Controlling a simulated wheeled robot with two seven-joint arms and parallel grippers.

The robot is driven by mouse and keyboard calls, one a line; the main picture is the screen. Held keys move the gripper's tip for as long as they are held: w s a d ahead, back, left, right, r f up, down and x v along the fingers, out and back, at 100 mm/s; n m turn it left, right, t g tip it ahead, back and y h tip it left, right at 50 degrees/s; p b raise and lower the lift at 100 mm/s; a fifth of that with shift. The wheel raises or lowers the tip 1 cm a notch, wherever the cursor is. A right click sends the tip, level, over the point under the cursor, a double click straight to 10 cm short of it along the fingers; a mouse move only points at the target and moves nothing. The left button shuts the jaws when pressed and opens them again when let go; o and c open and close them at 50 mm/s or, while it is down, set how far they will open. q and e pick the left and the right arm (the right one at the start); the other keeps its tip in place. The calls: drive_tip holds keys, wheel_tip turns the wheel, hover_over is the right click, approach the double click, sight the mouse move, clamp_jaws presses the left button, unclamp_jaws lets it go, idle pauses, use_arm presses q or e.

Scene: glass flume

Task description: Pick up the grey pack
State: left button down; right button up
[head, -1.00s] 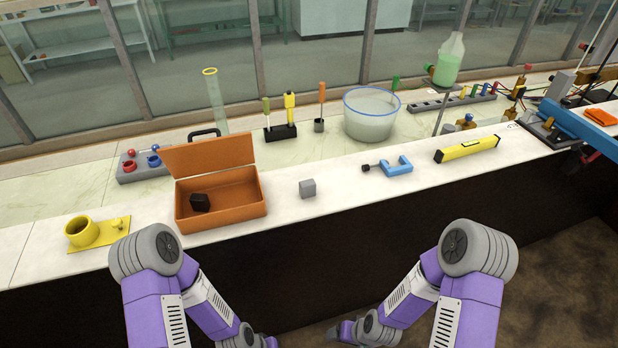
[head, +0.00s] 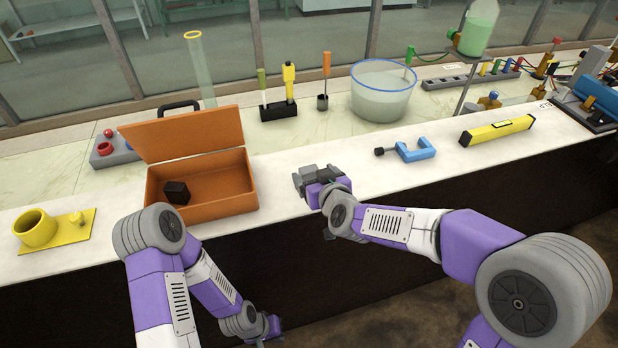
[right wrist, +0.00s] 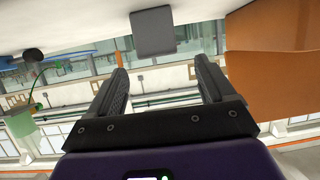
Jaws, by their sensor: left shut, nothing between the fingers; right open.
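The grey pack (right wrist: 153,32) is a small block on the white bench top in the right wrist view, just beyond the fingertips and not between them. In the head view it is hidden or cannot be told apart from my right gripper (head: 306,179), which is low over the bench right of the orange box. My right gripper is open and empty; its two dark fingers (right wrist: 160,62) stand apart. My left gripper (head: 272,326) is shut and empty, low in front of the bench.
An open orange box (head: 232,197) holding a black block (head: 177,192) stands left of my right gripper. A blue clamp (head: 415,150) and a yellow level (head: 497,130) lie to its right. A yellow holder (head: 75,247) is far left; a water bowl (head: 383,97) stands behind.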

sight(309, 169)
drive_tip(key=x, duration=0.3)
drive_tip(key=shift+d+f+b, duration=0.1)
drive_tip(key=shift+f+b, duration=0.2)
drive_tip(key=shift+b, duration=0.05)
drive_tip(key=shift+w+f, duration=0.1)
drive_tip(key=shift+w, duration=0.3)
drive_tip(key=c, duration=1.1)
